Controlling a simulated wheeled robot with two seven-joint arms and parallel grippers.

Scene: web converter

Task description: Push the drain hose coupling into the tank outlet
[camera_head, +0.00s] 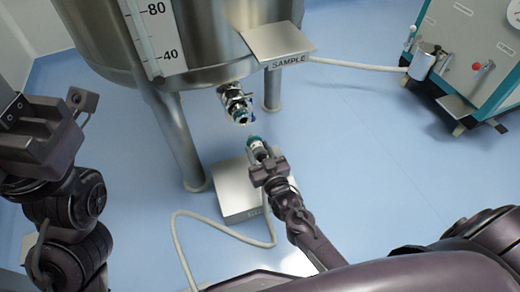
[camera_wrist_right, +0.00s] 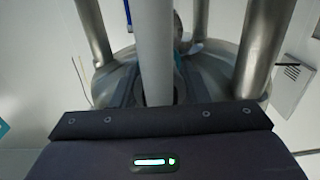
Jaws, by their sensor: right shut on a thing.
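The drain hose coupling (camera_head: 255,146), pale with a teal ring, is held in my right gripper (camera_head: 264,162), which is shut on it. The tank outlet (camera_head: 236,104), a metal fitting under the steel tank, is just above and left of the coupling in the head view; a gap shows between them. In the right wrist view, the pale hose (camera_wrist_right: 154,50) runs up the middle from my gripper and hides part of the tank underside (camera_wrist_right: 215,65). The coupling's tip is not clear there. My left gripper (camera_head: 35,150) is at the left; its fingers cannot be made out.
A steel box (camera_head: 232,190) stands on the floor below the outlet. Tank legs (camera_head: 180,140) flank the area. The pale hose (camera_head: 190,213) loops over the floor. A SAMPLE shelf (camera_head: 278,42) juts above right, and a teal-sided cabinet (camera_head: 470,60) is at far right.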

